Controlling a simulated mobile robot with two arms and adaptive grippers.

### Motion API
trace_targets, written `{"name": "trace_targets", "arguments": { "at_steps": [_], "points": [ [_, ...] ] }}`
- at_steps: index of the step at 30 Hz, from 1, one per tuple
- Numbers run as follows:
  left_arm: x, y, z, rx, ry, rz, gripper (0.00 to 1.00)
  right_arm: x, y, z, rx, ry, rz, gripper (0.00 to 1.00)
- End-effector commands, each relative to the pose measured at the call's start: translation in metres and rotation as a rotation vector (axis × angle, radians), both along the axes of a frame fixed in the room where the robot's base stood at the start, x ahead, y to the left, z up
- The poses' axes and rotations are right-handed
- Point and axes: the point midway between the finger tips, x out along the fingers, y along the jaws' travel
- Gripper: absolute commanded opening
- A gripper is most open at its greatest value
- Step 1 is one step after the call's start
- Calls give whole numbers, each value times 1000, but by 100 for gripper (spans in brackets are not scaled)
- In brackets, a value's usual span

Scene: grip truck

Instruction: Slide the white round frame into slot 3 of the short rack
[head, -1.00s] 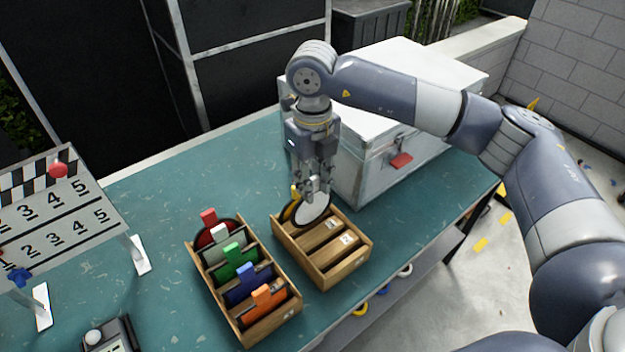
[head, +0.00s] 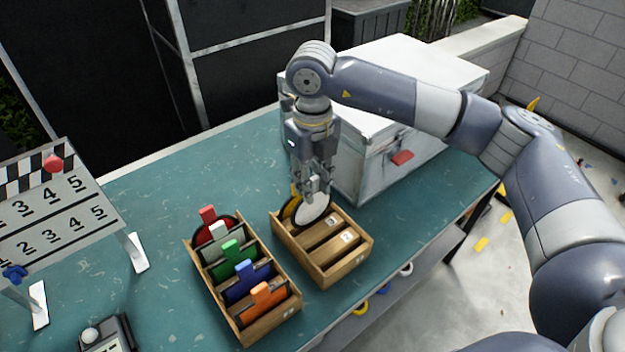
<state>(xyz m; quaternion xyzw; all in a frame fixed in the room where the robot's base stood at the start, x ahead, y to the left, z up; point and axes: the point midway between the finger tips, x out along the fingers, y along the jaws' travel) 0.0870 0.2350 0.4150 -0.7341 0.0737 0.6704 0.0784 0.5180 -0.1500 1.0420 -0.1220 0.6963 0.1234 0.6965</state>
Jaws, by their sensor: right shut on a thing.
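The white round frame (head: 313,213) is held upright by my right gripper (head: 316,190), which is shut on it from above. The frame's lower edge is at the far part of the short rack (head: 341,275), the wooden rack on the right. A yellow-handled dark round frame (head: 290,208) stands just behind it in the same rack. The rack's nearer slots look empty, and small number labels show on its dividers. Which slot the white frame lines up with I cannot tell exactly. My left gripper is out of view.
A longer wooden rack (head: 238,322) to the left holds red, white, green, blue and orange-handled frames. A white case (head: 375,165) stands close behind my right gripper. A numbered board (head: 60,215) stands at the left, with a small device (head: 105,335) nearer.

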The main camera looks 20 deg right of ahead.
Motion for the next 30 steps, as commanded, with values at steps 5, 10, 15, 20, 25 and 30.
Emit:
{"name": "trace_targets", "arguments": {
  "at_steps": [5,10,15,20,25,30],
  "points": [
    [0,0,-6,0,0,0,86,0,0,-7,0,0,0,0],
    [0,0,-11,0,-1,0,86,0,0,-12,0,0,0,0],
    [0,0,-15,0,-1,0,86,0,0,-17,0,0,0,0],
    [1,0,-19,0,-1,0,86,0,0,-22,0,0,0,0],
    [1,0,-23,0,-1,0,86,0,0,-27,0,0,0,0],
    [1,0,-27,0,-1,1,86,0,0,-32,0,0,0,0]
  ]
}}
